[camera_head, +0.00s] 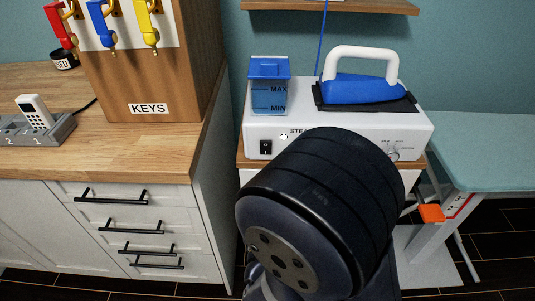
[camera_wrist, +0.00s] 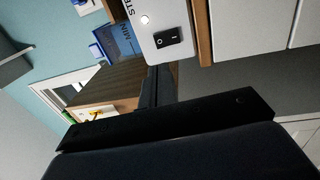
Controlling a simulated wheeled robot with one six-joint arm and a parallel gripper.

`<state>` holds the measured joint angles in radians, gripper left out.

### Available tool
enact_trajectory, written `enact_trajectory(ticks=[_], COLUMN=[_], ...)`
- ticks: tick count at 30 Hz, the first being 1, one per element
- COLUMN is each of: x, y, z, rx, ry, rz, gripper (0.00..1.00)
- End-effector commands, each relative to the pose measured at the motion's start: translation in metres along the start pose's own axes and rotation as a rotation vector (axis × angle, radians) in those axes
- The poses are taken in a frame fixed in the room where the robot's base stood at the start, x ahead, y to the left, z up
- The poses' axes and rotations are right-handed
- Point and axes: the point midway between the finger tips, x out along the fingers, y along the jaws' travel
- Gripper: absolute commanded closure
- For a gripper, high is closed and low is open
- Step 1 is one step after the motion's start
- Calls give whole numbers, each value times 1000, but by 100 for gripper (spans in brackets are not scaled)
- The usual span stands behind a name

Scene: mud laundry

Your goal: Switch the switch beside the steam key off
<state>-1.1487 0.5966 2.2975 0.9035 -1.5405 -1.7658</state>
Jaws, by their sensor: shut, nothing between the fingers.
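The steam station (camera_head: 340,125) is a white box on a wooden-edged stand. Its black rocker switch (camera_head: 265,147) is on the front at left, and it also shows near the top of the wrist view (camera_wrist: 167,38). I cannot tell which side of the rocker is pressed. The round white steam key (camera_head: 284,137) sits beside the switch, by partly hidden "STE" lettering; the wrist view shows it too (camera_wrist: 145,19). My gripper (camera_wrist: 158,72) is shut and empty, its dark tip just below the switch in the wrist view, seemingly apart from it. My arm hides the gripper in the head view.
A blue water tank (camera_head: 269,92) and a blue iron (camera_head: 358,88) stand on the station. A wooden key board (camera_head: 150,80) and drawer cabinet (camera_head: 130,220) are at left. An ironing board (camera_head: 490,150) is at right.

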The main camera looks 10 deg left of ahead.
Motion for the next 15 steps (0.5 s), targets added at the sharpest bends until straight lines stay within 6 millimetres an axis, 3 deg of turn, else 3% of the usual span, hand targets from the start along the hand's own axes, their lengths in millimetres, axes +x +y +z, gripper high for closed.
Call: enact_trajectory(ticks=[15], x=[94], y=[1], z=[2], rx=[0], ry=[-5], rz=[1], gripper=[100])
